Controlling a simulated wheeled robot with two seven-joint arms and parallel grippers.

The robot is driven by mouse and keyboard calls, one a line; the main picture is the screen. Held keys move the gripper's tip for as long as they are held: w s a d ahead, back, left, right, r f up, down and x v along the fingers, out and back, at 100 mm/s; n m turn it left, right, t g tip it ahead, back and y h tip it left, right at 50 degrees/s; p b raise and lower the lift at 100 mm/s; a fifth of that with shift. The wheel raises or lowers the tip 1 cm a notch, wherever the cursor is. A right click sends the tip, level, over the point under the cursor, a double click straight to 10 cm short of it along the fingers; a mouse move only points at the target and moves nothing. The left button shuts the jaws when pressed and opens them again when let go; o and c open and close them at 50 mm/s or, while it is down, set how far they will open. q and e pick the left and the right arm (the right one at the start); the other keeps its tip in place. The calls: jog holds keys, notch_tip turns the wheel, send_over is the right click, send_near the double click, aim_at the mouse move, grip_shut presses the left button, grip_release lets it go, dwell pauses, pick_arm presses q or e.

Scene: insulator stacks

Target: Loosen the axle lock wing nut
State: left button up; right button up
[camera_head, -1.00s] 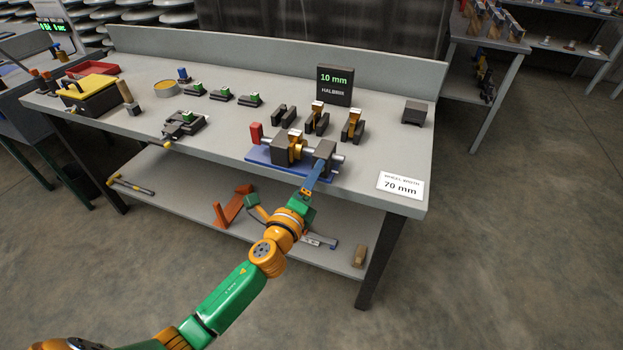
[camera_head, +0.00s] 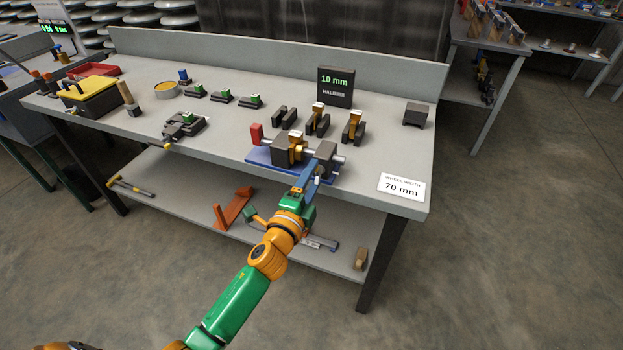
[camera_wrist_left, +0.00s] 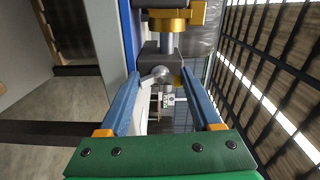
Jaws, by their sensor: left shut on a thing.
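The fixture stands on a blue base plate (camera_head: 262,158) near the table's front edge. It has dark blocks (camera_head: 326,151), a brass-coloured part (camera_head: 295,148) and a light metal axle (camera_head: 311,152). The wing nut is hidden behind my fingers in the head view. In the left wrist view, a grey metal piece that looks like the wing nut (camera_wrist_left: 160,75) lies between the tips of the blue fingers, before a dark block (camera_wrist_left: 162,58). My left gripper (camera_head: 313,168) is shut on it at the fixture's front right; finger contact is hard to make out.
Dark holders with brass parts (camera_head: 318,121) and a 10 mm display (camera_head: 335,86) stand behind. A 70 mm sign (camera_head: 401,186) lies to the right. The lower shelf holds an orange bracket (camera_head: 236,206).

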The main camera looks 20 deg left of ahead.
dwell(0.3)
pick_arm(q)
jog(key=o, duration=1.4)
jog(key=shift+w+d, duration=0.1)
jog(key=s, duration=0.7)
